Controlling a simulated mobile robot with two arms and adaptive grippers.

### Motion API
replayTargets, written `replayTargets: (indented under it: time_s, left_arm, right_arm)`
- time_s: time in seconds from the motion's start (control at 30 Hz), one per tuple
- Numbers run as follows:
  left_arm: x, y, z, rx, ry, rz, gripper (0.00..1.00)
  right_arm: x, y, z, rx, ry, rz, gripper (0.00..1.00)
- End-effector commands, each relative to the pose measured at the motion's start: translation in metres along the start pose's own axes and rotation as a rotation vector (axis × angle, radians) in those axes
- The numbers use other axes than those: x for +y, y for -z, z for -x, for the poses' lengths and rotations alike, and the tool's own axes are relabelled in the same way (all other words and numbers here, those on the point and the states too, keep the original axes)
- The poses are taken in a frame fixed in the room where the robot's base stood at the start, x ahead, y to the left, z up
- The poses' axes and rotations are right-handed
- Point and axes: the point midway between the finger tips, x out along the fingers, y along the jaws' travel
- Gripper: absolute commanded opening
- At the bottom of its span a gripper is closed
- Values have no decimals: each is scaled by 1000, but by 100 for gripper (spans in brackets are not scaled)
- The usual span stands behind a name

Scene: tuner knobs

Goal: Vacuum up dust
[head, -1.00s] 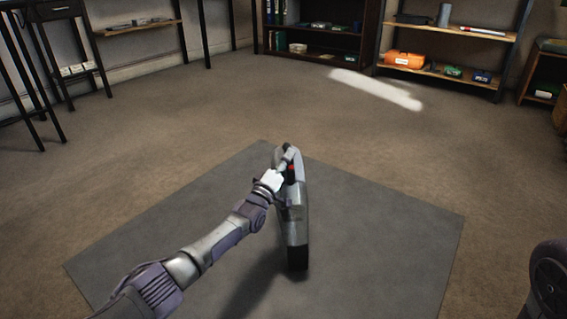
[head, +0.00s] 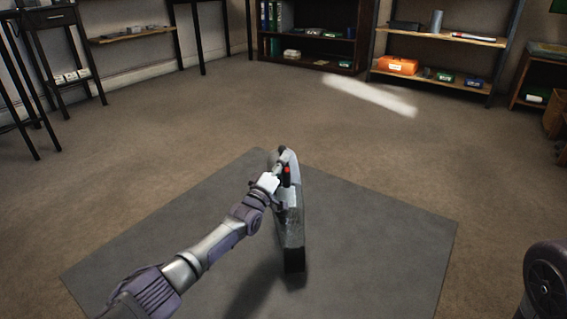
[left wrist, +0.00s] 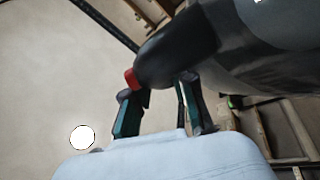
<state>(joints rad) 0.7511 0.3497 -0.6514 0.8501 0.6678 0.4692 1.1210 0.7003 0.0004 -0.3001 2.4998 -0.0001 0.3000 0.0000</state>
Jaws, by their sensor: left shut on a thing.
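A grey and black handheld vacuum (head: 291,232) with a red part near its top is upright over the grey mat (head: 160,240). My left gripper (head: 279,176) is shut on its upper end, at the handle. In the left wrist view, the vacuum's dark body (left wrist: 240,50) and red part (left wrist: 131,79) fill the upper right, with the two fingers (left wrist: 160,92) on either side of the handle. A pale elongated patch (head: 370,96) lies on the brown floor ahead; whether it is dust or light, I cannot tell. My right gripper is out of view.
Dark shelves (head: 310,52) and a wooden rack (head: 440,78) holding an orange case (head: 397,66) stand along the back. Tables with thin black legs (head: 75,60) stand at the left. The floor between mat and shelves is clear.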

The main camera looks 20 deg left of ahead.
Motion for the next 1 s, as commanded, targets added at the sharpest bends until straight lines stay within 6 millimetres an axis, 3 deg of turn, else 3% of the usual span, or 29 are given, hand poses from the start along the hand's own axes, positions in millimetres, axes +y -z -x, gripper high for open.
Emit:
replayTargets:
  time_s: [0.03,0.5,1.0]
  left_arm:
    - [14,7,-5,5,-10,1,0]
    - [52,26,-19,5,-10,2,0]
    - [54,27,-19,5,-11,2,0]
  right_arm:
    - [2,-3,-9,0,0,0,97]
    - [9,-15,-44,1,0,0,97]
    - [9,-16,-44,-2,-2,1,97]
